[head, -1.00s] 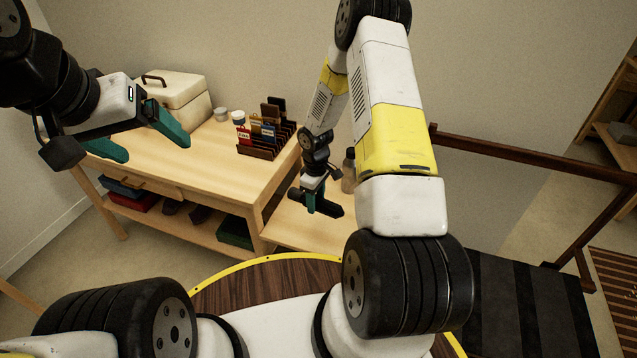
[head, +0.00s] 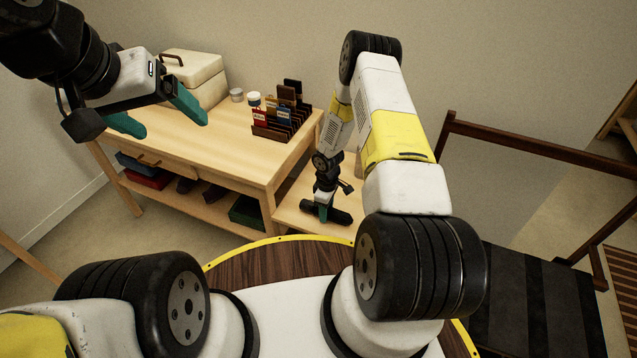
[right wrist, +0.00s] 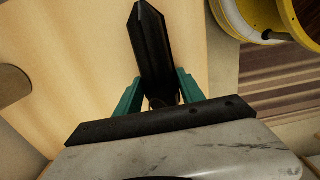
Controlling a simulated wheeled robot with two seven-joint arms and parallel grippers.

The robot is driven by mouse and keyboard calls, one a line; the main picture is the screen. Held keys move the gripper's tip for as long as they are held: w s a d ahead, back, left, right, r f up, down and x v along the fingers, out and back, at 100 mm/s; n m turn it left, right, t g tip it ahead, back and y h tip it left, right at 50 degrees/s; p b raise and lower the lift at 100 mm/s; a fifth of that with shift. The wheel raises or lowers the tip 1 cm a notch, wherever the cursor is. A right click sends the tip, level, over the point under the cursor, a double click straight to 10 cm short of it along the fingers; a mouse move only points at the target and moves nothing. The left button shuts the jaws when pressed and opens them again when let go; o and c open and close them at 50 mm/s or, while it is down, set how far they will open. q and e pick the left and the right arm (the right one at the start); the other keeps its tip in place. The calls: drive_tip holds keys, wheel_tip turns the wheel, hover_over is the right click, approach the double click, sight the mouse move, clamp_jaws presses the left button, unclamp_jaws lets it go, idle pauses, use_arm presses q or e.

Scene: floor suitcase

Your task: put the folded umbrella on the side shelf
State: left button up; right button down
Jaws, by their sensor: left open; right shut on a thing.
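The folded umbrella (head: 342,216) is black and short. My right gripper (head: 324,206) is shut on it, over the low pale-wood side shelf (head: 288,214) beside the table. In the right wrist view the umbrella (right wrist: 153,45) sticks out from between the teal fingers of the gripper (right wrist: 160,90), above the bare shelf surface (right wrist: 75,45). I cannot tell whether the umbrella touches the shelf. My left gripper (head: 174,126) is open and empty, in front of the table at the left.
The wooden table (head: 215,140) carries a cream box (head: 195,78), small jars and a card rack (head: 280,125). Coloured bins lie on its lower shelf. A dark wooden rail (head: 530,143) stands at the right. The shelf's front part is clear.

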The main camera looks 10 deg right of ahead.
drive_tip(key=shift+f, duration=0.1)
drive_tip(key=c, duration=0.7)
unclamp_jaws()
